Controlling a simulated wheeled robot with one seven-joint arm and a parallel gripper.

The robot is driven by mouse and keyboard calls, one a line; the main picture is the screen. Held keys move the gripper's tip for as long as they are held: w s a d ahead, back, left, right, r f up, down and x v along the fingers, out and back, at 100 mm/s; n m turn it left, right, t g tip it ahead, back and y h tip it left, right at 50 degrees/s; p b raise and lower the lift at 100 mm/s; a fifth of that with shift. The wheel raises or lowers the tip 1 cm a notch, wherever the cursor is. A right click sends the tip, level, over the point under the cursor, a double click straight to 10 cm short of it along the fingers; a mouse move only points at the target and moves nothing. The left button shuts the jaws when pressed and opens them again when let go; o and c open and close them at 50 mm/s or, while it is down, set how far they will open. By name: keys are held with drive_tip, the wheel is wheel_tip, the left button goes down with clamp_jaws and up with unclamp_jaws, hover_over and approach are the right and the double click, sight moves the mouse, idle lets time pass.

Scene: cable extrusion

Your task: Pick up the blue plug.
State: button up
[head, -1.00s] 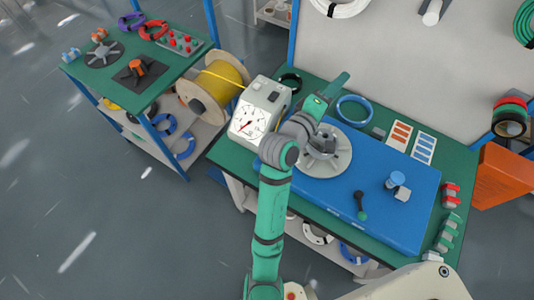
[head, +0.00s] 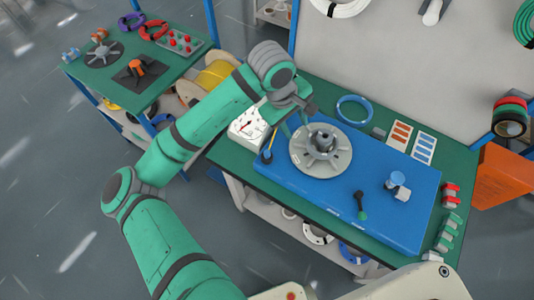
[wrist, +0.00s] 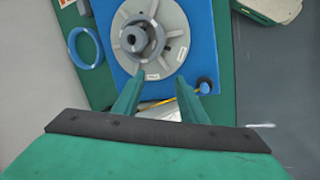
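A small dark plug with a blue top (wrist: 205,85) sits at the edge of the blue mat in the wrist view, by a yellow cable (wrist: 162,105). It shows as a dark piece (head: 267,156) at the mat's left corner in the head view. A separate light-blue round-topped piece (head: 397,178) stands on the mat's right part; I cannot tell for certain which is the blue plug. My gripper (wrist: 161,76) is open and empty, with its fingertips over the near rim of the grey spoked disc (wrist: 170,60). The dark-and-blue piece is just right of the right finger.
The spoked disc (head: 322,167) with a raised hub lies on the blue mat (head: 300,195). A white dial gauge (head: 247,126) stands left of it, partly hidden by my arm. A dark-green-ended piece (head: 361,205) and a small light block (head: 403,194) lie to the right. A blue ring (head: 354,109) lies behind.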

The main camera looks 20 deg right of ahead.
sight(267, 152)
drive_tip(key=a+n+y, duration=0.1)
drive_tip(key=a+y, duration=0.3)
drive_tip(key=a, duration=0.4)
drive_tip(key=f, duration=1)
drive_tip(key=shift+w+f, duration=0.3)
clamp_jaws()
